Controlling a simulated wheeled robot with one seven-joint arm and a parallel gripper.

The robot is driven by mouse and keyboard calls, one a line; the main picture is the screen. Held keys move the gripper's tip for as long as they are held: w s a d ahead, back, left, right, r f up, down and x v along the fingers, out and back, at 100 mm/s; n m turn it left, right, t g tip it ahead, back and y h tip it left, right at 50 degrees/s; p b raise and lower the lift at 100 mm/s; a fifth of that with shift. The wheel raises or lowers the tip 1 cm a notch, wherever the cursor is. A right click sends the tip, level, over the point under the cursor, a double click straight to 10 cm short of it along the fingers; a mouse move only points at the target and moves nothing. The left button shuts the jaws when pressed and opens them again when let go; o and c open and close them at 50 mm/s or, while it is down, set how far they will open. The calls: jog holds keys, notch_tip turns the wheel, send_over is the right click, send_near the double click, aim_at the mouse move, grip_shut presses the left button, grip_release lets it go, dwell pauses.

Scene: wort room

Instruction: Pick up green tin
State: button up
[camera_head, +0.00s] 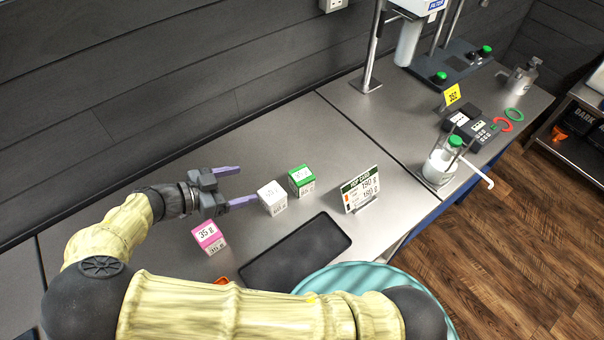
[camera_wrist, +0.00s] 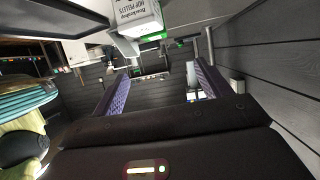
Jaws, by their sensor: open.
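The green tin (camera_head: 301,180), a small cube-shaped box with a green top and a white label, stands on the steel bench right of my gripper. My gripper (camera_head: 246,185) is open and empty above the bench, its two purple fingers spread and pointing right. The white tin (camera_head: 271,198) stands between the lower finger's tip and the green tin in the head view. In the wrist view my open gripper (camera_wrist: 160,78) shows both fingers, with the labelled white tin (camera_wrist: 138,15) at the top edge. A green patch shows behind it; I cannot tell if it is the green tin.
A pink tin (camera_head: 209,236) stands below my gripper. A dark flat pad (camera_head: 296,251) lies in front of the tins, and a hop card sign (camera_head: 360,190) stands right of the green tin. A lidded jar (camera_head: 441,160) and a scale are farther right. The bench behind the tins is clear.

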jog(key=shift+s, duration=0.2)
jog(key=b, duration=0.3)
send_near(298, 176)
jog(key=x, duration=0.4)
jog(key=shift+w+r, duration=0.15)
jog(key=shift+w, duration=0.35)
jog(key=shift+d, duration=0.1)
jog(key=x, duration=0.2)
jog(key=b+x, duration=0.1)
jog(key=x, duration=0.2)
jog(key=shift+s+d+f, duration=0.2)
jog(key=shift+s+f, duration=0.1)
jog(key=c, duration=1.1)
